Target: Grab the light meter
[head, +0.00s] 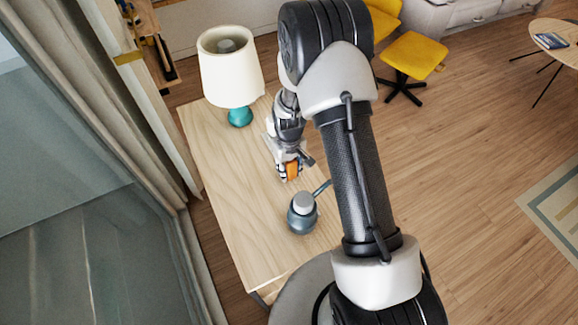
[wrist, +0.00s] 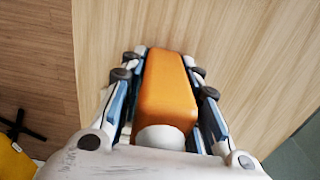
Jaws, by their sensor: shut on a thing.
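The light meter (wrist: 168,88) is an orange block with a white rounded part at its near end in the wrist view. My gripper (wrist: 166,75) is shut on it, with a finger along each side. In the head view the orange light meter (head: 292,168) shows between the fingers of my gripper (head: 289,174), over the wooden table (head: 222,170). I cannot tell whether it touches the tabletop. My fingers hide part of its sides.
A grey-blue pot with a pale lid and a handle (head: 301,215) stands near the gripper, towards the table's near end. A lamp with a white shade and teal base (head: 239,117) stands at the far end. The table's left side is clear. A yellow chair (head: 412,56) stands beyond.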

